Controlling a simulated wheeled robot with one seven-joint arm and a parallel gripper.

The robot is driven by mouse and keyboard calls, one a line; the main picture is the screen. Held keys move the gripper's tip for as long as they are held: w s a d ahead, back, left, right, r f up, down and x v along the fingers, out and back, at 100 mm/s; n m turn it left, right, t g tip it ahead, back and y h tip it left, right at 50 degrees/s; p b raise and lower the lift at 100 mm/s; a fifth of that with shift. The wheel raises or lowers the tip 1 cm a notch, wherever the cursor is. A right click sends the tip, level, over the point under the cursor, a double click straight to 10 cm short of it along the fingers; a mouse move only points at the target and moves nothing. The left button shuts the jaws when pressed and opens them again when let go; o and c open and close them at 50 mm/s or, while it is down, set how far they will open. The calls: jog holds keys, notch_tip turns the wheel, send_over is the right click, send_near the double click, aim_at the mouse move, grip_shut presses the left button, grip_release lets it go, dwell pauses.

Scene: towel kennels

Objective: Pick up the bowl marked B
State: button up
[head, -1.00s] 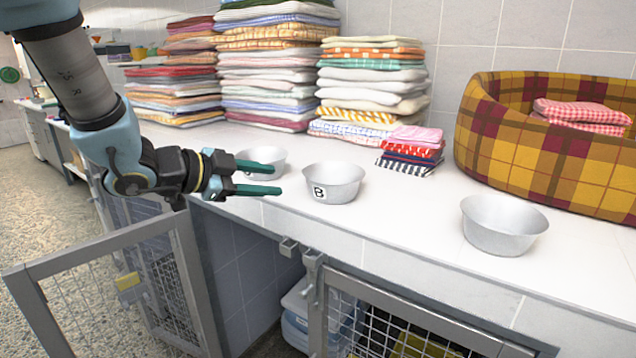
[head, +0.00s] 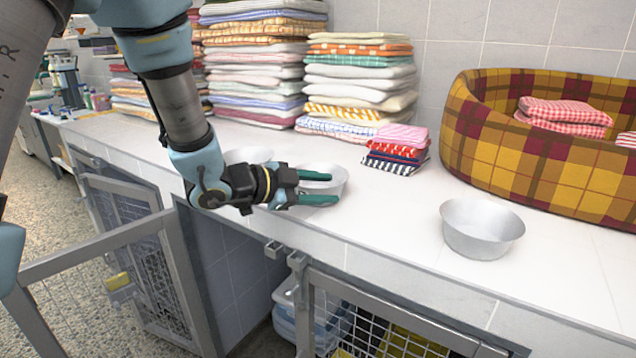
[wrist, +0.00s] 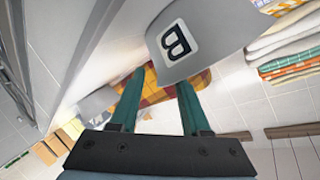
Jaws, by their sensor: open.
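The metal bowl marked B (head: 341,184) stands upright on the white counter, partly hidden behind my gripper in the head view. In the wrist view the bowl (wrist: 205,40) is large at the top, with its black B on a white label facing the camera. My gripper (head: 335,188) is open, its two teal fingers pointing right in front of the bowl. In the wrist view the fingers (wrist: 160,80) are apart with no bowl wall clearly between them. The bowl lies just beyond the tips; whether they touch it I cannot tell.
A second metal bowl (head: 247,155) is mostly hidden behind my arm. A third bowl (head: 482,228) stands to the right with clear counter around it. Folded cloths (head: 397,150), towel stacks (head: 360,85) and a plaid pet bed (head: 540,160) stand behind. An open mesh door (head: 100,290) is below.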

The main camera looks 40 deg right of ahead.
jog(key=shift+d+f, duration=0.15)
jog(key=shift+d, duration=0.15)
jog(key=shift+c, duration=0.3)
grip_shut()
dwell(1.0)
